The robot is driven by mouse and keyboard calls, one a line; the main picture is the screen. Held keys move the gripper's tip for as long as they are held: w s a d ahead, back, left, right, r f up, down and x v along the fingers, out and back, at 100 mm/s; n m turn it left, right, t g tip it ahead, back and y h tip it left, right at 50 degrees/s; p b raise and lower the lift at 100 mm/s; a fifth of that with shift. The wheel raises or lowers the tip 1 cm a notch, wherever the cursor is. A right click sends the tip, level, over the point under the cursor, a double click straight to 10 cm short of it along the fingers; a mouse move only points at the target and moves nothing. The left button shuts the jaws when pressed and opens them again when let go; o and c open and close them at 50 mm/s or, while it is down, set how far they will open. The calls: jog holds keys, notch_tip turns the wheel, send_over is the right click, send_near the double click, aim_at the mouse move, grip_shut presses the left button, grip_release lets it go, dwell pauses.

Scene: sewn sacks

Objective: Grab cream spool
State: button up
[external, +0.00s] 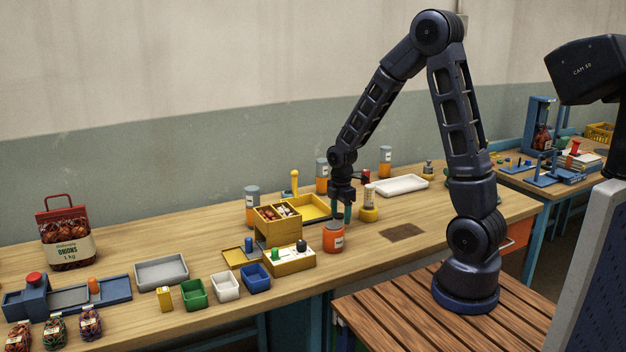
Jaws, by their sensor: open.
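My gripper (341,211) points down over the wooden workbench (420,210), its two teal fingers apart with nothing visible between them. Just right of the fingers stands a small pale, cream-looking upright cylinder (369,196) on a round yellow base; it may be the cream spool, but it is too small to be sure. Left of my gripper, a yellow box (272,232) holds small red, white and dark items in its top compartments; I cannot tell whether a cream spool is among them. The gap between fingers and cylinder is hard to judge.
An orange-and-grey jar (333,238) stands in front of my gripper, and another (322,176) behind it. A yellow tray (312,208) lies left, a white tray (400,186) right. Green (194,294), white (226,287) and blue (256,278) bins line the front edge. Bench is clear around the dark mat (403,232).

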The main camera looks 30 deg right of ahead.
aim_at(339, 215)
jog(key=shift+w+a+f, duration=0.1)
jog(key=shift+f, duration=0.9)
jog(key=shift+w+a+f, duration=0.1)
jog(key=shift+f, duration=0.85)
jog(key=shift+c, duration=0.5)
jog(key=c, duration=1)
